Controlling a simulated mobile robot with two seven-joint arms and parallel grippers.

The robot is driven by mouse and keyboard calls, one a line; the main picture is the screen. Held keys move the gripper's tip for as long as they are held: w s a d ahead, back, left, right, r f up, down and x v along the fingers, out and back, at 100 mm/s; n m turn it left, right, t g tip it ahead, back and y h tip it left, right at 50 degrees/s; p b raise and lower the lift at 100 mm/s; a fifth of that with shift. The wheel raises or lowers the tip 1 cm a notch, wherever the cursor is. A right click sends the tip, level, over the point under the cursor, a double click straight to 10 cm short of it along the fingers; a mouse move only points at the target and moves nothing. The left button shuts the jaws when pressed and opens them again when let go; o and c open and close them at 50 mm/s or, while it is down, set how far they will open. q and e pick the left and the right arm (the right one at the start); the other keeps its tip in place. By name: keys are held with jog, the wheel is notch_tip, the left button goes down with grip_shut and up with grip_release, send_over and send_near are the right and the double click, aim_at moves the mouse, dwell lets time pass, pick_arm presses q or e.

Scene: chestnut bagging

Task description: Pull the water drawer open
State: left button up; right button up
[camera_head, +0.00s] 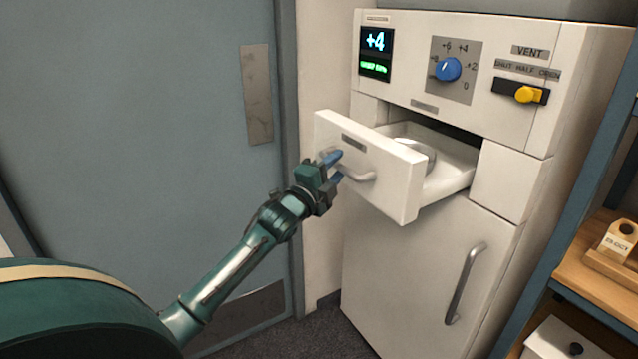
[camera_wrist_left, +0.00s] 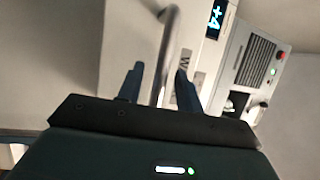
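The white water drawer (camera_head: 395,185) stands pulled out of the white cabinet, with its inside showing. A round pale dish (camera_head: 418,153) is in it, partly hidden by the drawer front. My left gripper (camera_head: 338,164) is at the drawer's curved metal handle (camera_head: 360,177). In the left wrist view, the handle bar (camera_wrist_left: 169,50) runs between the two blue fingers of my left gripper (camera_wrist_left: 160,88). The fingers are spread wider than the bar, with a gap showing on the left side. My right gripper is not in view.
Above the drawer are a display (camera_head: 376,52), a blue knob (camera_head: 448,69) and a yellow vent slider (camera_head: 526,95). A lower door with a handle (camera_head: 465,283) is below. A grey door (camera_head: 140,130) is at left, a wooden shelf (camera_head: 600,275) at right.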

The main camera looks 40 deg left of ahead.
pick_arm(q)
jog(key=s+f+b, duration=0.1)
jog(key=s+f, duration=0.1)
jog(key=s, duration=1)
jog(key=shift+b, duration=0.4)
jog(key=s+d+f+n+g+h+p, duration=0.1)
jog(key=s+d+f+n+g, duration=0.25)
jog(key=f, duration=0.55)
jog(key=s+d+f+n+g+p, duration=0.1)
jog(key=s+d+f+n, duration=0.25)
jog(key=d+f, duration=0.4)
jog(key=s+d+f+n+g+h, duration=0.2)
jog(key=s+d+f+n+g, duration=0.3)
jog(key=s+d+f, duration=0.6)
jog(key=shift+s+d+n+p, duration=0.3)
jog(key=shift+s+d+n, duration=0.3)
jog(key=shift+d+n, duration=0.45)
jog(key=shift+a, duration=0.15)
